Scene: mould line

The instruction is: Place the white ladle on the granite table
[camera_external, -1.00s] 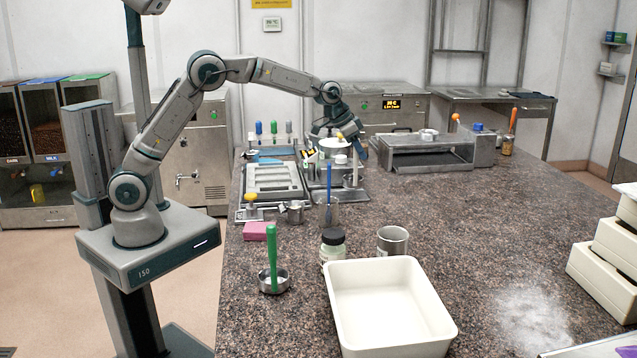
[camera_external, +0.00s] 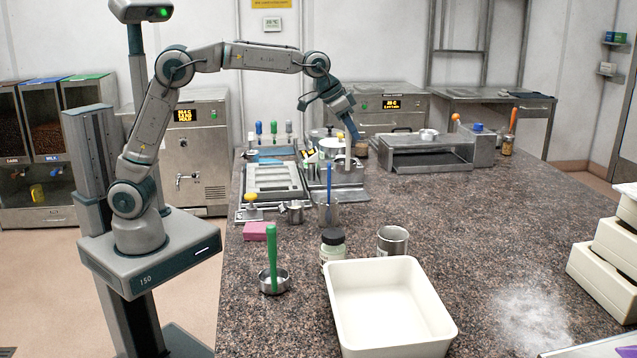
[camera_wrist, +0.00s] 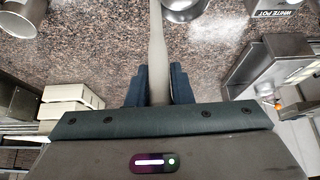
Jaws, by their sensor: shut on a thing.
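My gripper (camera_wrist: 158,88) is shut on the pale handle of the white ladle (camera_wrist: 156,45). The handle runs up between the two dark fingers and out of the top of the wrist view, so the ladle's head is not seen there. In the external view my gripper (camera_external: 353,130) points down over the far part of the granite table (camera_external: 480,230), close to the metal station. The speckled granite also lies below the handle in the wrist view (camera_wrist: 105,40).
The metal station (camera_external: 345,185) with pots and a blue-handled tool stands near my gripper. A metal rack (camera_external: 430,158) is to its right. A white tub (camera_external: 385,300), an open can (camera_external: 393,240) and a jar (camera_external: 333,245) stand nearer. The table's right middle is clear.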

